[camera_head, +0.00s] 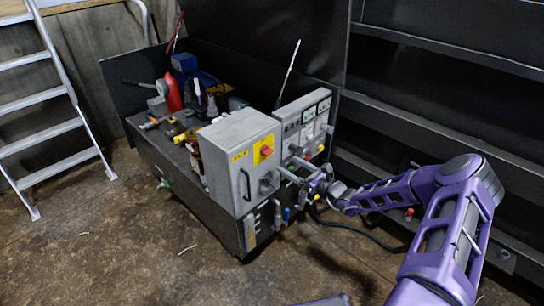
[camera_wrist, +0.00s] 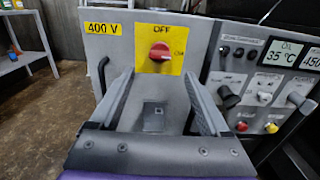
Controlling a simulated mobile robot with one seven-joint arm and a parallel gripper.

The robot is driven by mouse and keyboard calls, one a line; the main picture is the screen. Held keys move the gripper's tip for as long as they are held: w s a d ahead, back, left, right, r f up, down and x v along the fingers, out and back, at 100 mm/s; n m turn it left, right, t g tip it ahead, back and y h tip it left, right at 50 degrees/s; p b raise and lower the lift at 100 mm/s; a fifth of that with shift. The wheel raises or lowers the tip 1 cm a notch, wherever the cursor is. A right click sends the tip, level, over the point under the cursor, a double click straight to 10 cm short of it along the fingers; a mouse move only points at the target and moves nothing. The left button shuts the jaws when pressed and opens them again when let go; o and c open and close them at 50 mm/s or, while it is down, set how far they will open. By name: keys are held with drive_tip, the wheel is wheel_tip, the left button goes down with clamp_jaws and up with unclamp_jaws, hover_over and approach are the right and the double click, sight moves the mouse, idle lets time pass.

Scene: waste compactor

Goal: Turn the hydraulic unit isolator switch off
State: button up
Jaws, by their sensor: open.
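The isolator switch is a red rotary knob (camera_wrist: 159,53) on a yellow plate (camera_wrist: 158,67) marked OFF at the top and ON at the right. Its handle looks roughly horizontal, towards ON. The head view also shows the red knob (camera_head: 266,151) on the grey cabinet (camera_head: 230,145). My gripper (camera_wrist: 158,80) is open and empty in front of the cabinet. Its fingers point at the panel, one either side of the knob's line and a little below it, apparently apart from it. In the head view, my gripper (camera_head: 298,178) is small and partly blends with the panel.
A control panel (camera_wrist: 262,85) with buttons, knobs and displays stands right of the switch. A black door handle (camera_wrist: 103,75) is on the cabinet's left. Bottles and tools crowd the bench top behind. A ladder (camera_head: 50,95) stands far left; dark shelving (camera_head: 440,90) is at right.

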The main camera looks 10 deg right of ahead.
sight(271, 154)
drive_tip(key=b+x, duration=0.1)
drive_tip(key=x, duration=0.8)
drive_tip(key=shift+w+a, duration=0.1)
clamp_jaws()
